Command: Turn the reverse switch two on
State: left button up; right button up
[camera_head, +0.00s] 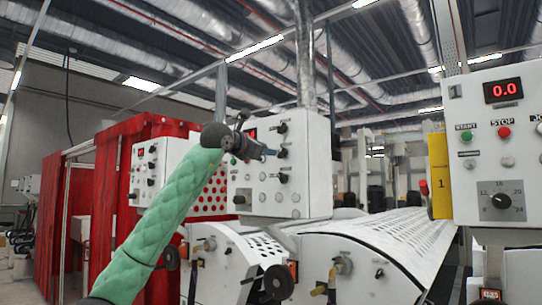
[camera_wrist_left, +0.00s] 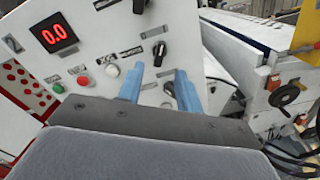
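A white control panel (camera_head: 300,199) stands in the middle of the head view, with a column of black rotary switches on its right half: an upper one (camera_head: 283,128), a middle one (camera_head: 283,153) and a lower one (camera_head: 284,178). Their labels are too small to read, so I cannot tell which is reverse switch two. My left gripper (camera_head: 270,152) is in front of the panel, close to the middle switch. Contact cannot be told. My right gripper is not in view.
The panel has a red 0.0 display (camera_wrist_left: 55,34), a green button (camera_wrist_left: 58,87) and a red button (camera_wrist_left: 83,80). Another panel (camera_head: 490,150) stands at the right. White rollers' covers (camera_head: 370,250) lie below. A red curtain (camera_head: 115,165) hangs at the left.

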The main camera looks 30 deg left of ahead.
pick_arm(q)
jog(key=shift+s+a, duration=0.1)
jog(key=shift+s, duration=0.6)
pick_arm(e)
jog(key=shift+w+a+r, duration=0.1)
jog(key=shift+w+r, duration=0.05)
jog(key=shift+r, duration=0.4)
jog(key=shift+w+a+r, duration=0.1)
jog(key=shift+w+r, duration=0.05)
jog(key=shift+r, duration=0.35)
